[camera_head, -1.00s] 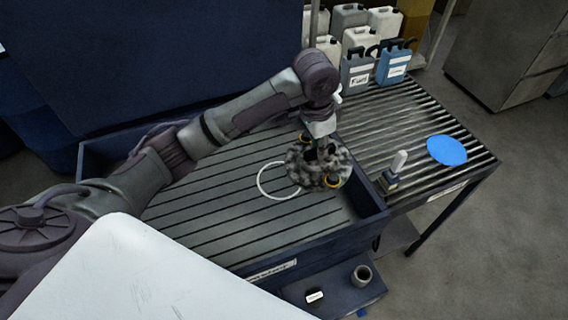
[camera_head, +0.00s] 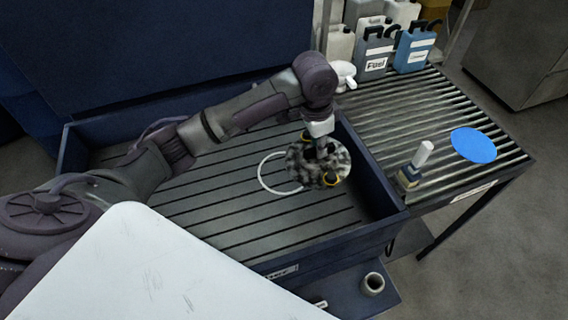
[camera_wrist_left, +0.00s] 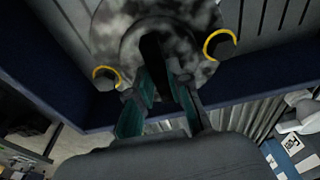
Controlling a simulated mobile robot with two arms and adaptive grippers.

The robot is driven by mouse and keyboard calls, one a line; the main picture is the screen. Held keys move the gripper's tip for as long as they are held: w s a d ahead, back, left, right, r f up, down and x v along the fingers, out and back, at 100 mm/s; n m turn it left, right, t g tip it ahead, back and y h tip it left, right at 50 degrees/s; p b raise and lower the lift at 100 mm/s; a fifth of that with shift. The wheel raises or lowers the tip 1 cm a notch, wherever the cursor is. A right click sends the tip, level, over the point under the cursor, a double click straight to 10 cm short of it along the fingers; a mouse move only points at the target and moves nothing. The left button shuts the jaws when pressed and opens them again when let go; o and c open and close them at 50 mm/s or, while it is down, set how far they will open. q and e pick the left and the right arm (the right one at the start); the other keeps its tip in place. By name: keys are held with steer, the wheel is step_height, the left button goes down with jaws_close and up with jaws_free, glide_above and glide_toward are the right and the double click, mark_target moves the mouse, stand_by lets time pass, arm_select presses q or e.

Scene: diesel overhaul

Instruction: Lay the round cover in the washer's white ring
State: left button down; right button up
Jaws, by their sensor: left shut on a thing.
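The round cover (camera_head: 303,170) is a mottled grey disc with yellow-rimmed holes near its edge. My left gripper (camera_head: 320,146) is shut on it near its middle, over the washer's slatted floor. In the left wrist view the gripper's fingers (camera_wrist_left: 160,92) meet the cover (camera_wrist_left: 112,32) at a raised central part. The washer (camera_head: 230,232) is a dark blue open tub. Its white ring (camera_head: 260,175) lies on the slats; the cover hides the ring's right part. I cannot tell how high the cover is above the floor. My right gripper is not in view.
The washer's right wall (camera_head: 374,185) is close beside the cover. Beyond it a ribbed table (camera_head: 440,120) holds a blue disc (camera_head: 473,145), a small white-topped tool (camera_head: 415,165) and several jugs (camera_head: 414,47) at the back. A grey cup (camera_head: 373,284) stands on the lower shelf.

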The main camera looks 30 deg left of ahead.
arm_select(q)
steer(key=p, duration=0.2)
glide_above(283, 172)
step_height(283, 172, down, 5)
steer(key=shift+w+f, duration=0.1)
steer(key=shift+f, duration=2.05)
steer(key=c, duration=1.4)
jaws_free()
steer(key=shift+f, duration=0.15)
steer(key=o, duration=0.3)
step_height(283, 172, up, 12)
steer(key=s+a, duration=0.1)
steer(key=shift+s+b, duration=0.25)
steer(key=shift+b, duration=0.1)
